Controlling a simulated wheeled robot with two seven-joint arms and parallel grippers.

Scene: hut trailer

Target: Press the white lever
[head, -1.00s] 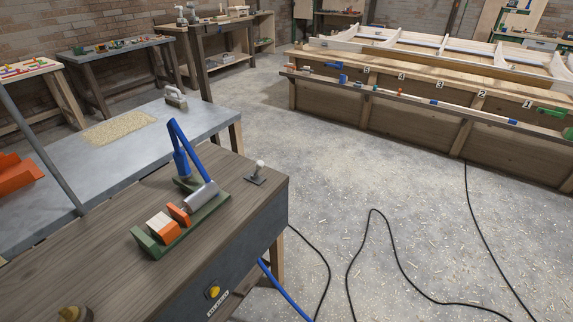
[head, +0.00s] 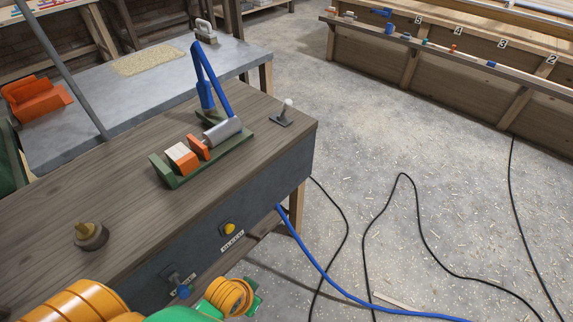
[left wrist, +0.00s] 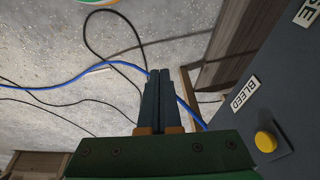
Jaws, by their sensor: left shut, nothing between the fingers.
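The white lever is a short stick with a white knob (head: 288,103) on a dark flat base (head: 281,119), at the right corner of the wooden bench top (head: 120,195) in the head view. It stands nearly upright. My left gripper (left wrist: 160,72) is shut and empty in the left wrist view, with its dark fingers together over the floor, beside the bench's front panel. It is apart from the white lever. In the head view my green and orange arm is at the bottom, and I cannot make out the fingertips there. My right gripper is not in view.
A green clamp fixture (head: 215,155) with a blue handle (head: 216,80) sits left of the lever. A blue hose (head: 330,275) and black cables (head: 365,240) cross the floor.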

